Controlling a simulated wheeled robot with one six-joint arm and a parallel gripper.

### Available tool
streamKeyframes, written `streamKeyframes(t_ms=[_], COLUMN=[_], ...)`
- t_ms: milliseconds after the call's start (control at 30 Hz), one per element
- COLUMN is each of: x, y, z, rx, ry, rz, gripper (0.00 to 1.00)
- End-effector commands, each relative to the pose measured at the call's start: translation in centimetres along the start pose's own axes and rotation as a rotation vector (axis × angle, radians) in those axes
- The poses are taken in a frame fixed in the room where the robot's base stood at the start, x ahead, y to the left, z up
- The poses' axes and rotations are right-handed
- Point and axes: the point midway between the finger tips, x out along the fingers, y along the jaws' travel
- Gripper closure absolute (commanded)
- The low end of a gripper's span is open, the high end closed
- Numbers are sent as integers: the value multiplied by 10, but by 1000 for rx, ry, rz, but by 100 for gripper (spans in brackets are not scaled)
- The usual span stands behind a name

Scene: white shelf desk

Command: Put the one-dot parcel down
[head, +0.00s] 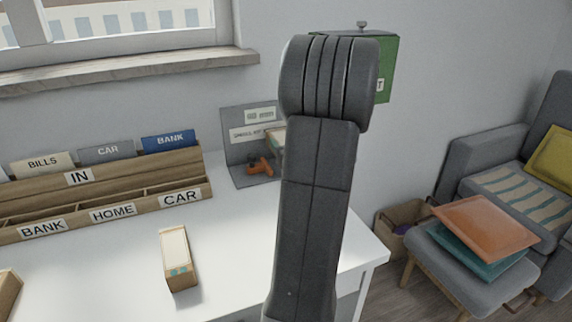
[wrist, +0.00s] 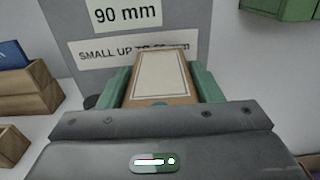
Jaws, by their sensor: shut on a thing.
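My gripper (wrist: 160,72) is shut on a brown parcel (wrist: 163,82) with a white label, its green fingers on both sides of it. A bit of teal shows at the parcel's near edge; its dots cannot be counted. The parcel is in front of the grey size gauge (wrist: 215,45); whether it touches anything below is hidden. In the head view my arm hides most of the gripper, and a corner of the held parcel (head: 275,135) shows beside the gauge (head: 236,140).
Another parcel (head: 175,262) with a teal mark lies on the white desk (head: 225,255). A wooden sorter (head: 100,195) labelled BANK, HOME and CAR stands left. An orange object (head: 260,166) sits by the gauge. A green box (head: 388,70) is on the wall.

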Motion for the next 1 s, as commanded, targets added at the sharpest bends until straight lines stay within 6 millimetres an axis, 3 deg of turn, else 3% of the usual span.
streamKeyframes(t_ms=[233, 467, 867, 900, 1000], x=[0, 0, 0, 0, 0], y=[0, 0, 0, 0, 0], z=[-20, -53, -59, -57, -57], rx=[0, 1, -1, -1, -1], ry=[-1, 0, -2, -1, -1], rz=[0, 1, 1, 1, 1], gripper=[74, 74, 74, 33, 19])
